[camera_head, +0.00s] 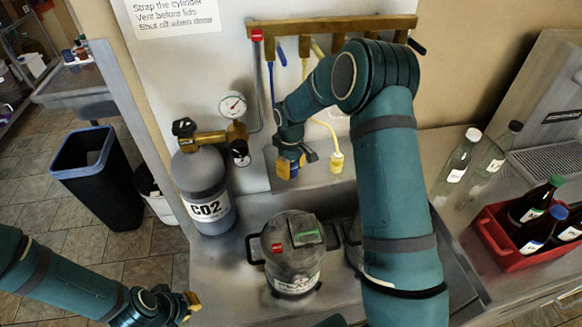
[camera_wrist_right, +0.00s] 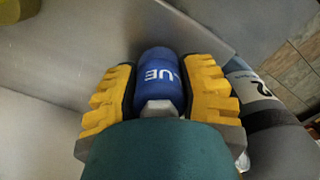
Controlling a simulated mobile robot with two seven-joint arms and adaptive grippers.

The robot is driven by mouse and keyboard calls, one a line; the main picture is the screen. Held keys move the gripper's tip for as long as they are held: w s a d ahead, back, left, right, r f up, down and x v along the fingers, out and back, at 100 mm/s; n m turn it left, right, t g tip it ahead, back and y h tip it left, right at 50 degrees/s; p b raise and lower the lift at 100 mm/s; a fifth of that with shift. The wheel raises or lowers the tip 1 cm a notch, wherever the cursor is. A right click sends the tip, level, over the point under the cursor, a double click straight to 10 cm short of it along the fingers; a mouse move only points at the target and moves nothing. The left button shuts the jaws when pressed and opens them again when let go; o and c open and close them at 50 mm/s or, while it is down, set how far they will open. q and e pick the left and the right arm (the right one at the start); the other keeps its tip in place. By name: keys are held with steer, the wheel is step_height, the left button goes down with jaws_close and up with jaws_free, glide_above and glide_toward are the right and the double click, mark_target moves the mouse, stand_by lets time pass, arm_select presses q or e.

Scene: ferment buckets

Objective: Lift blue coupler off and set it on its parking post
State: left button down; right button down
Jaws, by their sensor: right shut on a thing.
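My right gripper (camera_head: 288,167) is shut on the blue coupler. In the right wrist view, the blue coupler (camera_wrist_right: 160,80), with part of the word BLUE on it, sits between the yellow finger pads. In the head view the gripper mostly hides it, in front of the back wall and above and behind the grey lidded bucket (camera_head: 292,262). I cannot tell whether it touches a post. No parking post is clearly identifiable. My left gripper (camera_head: 188,306) is low at the left, away from the coupler; its jaw opening is unclear.
A CO2 cylinder (camera_head: 202,190) with gauge stands left of the bucket. A yellow coupler (camera_head: 336,161) hangs on its hose right of my gripper. A red bottle crate (camera_head: 507,243) stands at right. My right arm hides part of the sink.

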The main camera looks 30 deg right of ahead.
steer(key=shift+f+b, duration=0.45)
steer(key=shift+f, duration=0.1)
stand_by(0.9)
jaws_free()
stand_by(0.4)
steer(key=shift+r, duration=0.1)
steer(key=shift+r+p, duration=2.35)
steer(key=shift+r, duration=1.35)
